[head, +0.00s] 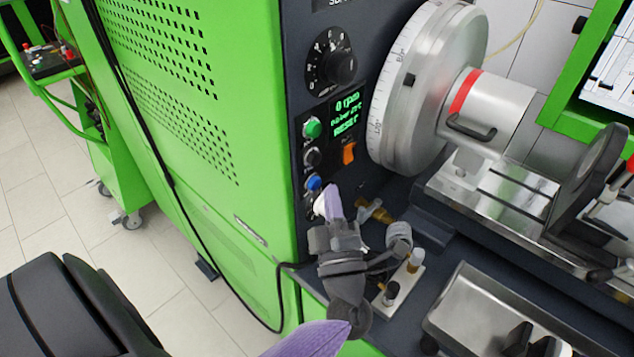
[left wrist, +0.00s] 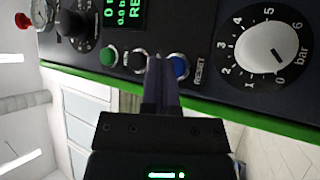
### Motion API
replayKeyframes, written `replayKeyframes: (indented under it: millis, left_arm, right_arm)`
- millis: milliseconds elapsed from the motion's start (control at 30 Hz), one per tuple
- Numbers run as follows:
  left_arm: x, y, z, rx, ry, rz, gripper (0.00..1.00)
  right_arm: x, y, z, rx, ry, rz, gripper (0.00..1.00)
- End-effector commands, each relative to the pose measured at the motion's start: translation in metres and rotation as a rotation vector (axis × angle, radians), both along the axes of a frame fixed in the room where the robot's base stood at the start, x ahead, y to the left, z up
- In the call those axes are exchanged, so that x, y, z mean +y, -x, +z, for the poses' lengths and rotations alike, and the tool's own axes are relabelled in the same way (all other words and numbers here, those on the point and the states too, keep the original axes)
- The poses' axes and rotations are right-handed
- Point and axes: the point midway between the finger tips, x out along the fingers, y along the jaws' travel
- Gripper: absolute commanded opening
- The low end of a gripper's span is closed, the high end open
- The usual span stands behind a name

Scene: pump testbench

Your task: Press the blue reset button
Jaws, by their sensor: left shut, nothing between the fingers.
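The blue reset button (head: 313,183) is the lowest of a column of round buttons on the dark panel in the head view. In the left wrist view the blue button (left wrist: 180,66) has a silver ring and stands beside the printed word RESET. My left gripper (head: 330,196) is shut and empty, its tips just below and right of the button in the head view. In the left wrist view the closed fingers (left wrist: 162,66) reach up to the panel and overlap the button's left side. I cannot tell whether they touch it. My right gripper is not in view.
Green (head: 313,128) and black (head: 312,157) buttons sit above the blue one. An orange switch (head: 349,152) and a display reading RESET (head: 346,115) are nearby. A bar dial (left wrist: 268,52) lies right of the button in the wrist view. Brass fittings (head: 380,212) are close to my gripper.

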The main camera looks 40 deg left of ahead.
Motion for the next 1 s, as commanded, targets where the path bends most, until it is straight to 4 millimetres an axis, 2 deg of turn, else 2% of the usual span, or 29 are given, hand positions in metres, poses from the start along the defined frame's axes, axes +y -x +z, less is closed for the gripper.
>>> replayKeyframes:
  millis: [733, 1000]
  left_arm:
    - [0.0001, 0.0000, 0.0001, 0.000, 0.000, 0.000, 0.00]
    - [0.0083, -0.0003, 0.0008, -0.001, 0.000, 0.001, 0.00]
  right_arm:
    - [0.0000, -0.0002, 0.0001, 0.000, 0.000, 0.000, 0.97]
    - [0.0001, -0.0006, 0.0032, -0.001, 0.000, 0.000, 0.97]
